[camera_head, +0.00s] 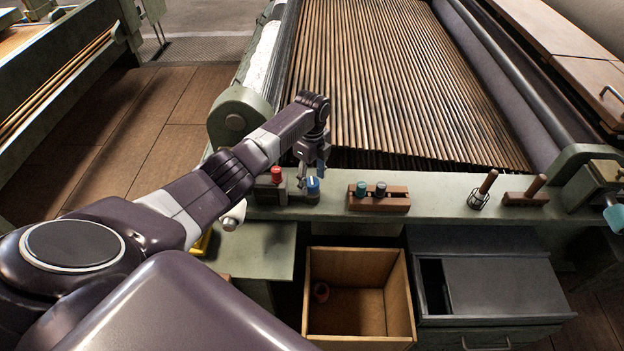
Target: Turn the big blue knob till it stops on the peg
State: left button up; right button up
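The big blue knob (313,186) has a pale mark on its front and sits on a small dark control box (296,197) on the green rail. A red knob (277,175) is on the same box, to its left. My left gripper (311,174) points down just above and behind the blue knob. Its fingers are small and partly overlap, so whether it is open, and whether it touches the knob, is unclear. I cannot make out the stop peg. My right gripper is not in view.
Below are an open wooden crate (316,255) with a small reddish ring inside, and a grey drawer cabinet (505,285). The slatted bed (385,80) lies behind.

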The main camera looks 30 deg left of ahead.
aim_at(312, 181)
pick_arm(q)
notch_tip(312, 181, up, 12)
dwell(0.7)
jog(key=shift+f, duration=0.1)
dwell(0.3)
